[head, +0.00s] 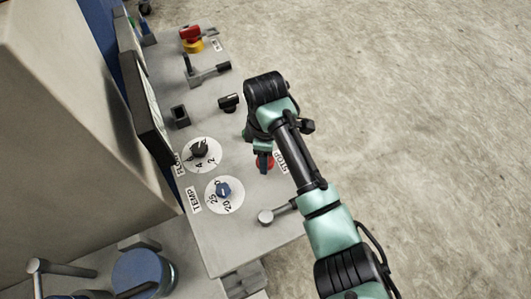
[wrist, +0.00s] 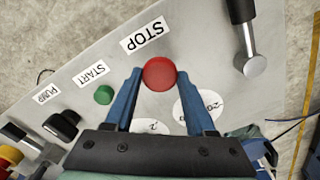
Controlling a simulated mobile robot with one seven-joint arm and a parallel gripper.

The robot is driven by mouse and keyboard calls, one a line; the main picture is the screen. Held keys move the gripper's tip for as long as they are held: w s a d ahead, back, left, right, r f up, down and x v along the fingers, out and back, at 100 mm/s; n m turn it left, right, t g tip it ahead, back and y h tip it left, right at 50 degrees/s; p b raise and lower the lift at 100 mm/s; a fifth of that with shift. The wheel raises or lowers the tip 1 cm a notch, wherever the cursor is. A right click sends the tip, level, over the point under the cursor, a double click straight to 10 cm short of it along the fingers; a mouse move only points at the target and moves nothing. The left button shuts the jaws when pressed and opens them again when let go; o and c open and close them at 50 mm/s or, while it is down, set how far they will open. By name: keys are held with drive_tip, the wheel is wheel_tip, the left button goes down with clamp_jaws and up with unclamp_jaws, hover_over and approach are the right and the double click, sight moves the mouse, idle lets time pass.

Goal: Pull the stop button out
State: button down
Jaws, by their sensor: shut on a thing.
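The red round stop button (wrist: 159,74) stands on the grey panel beside the white STOP label (wrist: 146,36) in the wrist view. My gripper (wrist: 159,82) has its two blue fingers on either side of the button and is shut on it. In the head view my gripper (head: 264,157) points down at the panel. Only part of the red button (head: 266,166) shows below the fingers there. I cannot tell how far the button stands out from the panel.
A green start button (wrist: 104,95) and a black switch (wrist: 62,124) lie to the left. A lever with a metal knob (wrist: 255,66) stands to the right. In the head view, the flow dial (head: 200,150) and temp dial (head: 224,190) are close by. The tall housing (head: 65,90) rises at left.

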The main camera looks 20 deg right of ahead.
drive_tip(key=shift+w+r, duration=0.1)
drive_tip(key=shift+r, duration=0.05)
drive_tip(key=shift+c, duration=1.1)
unclamp_jaws()
wheel_tip(320, 180, up, 13)
drive_tip(key=p, duration=0.2)
drive_tip(key=shift+p, duration=0.35)
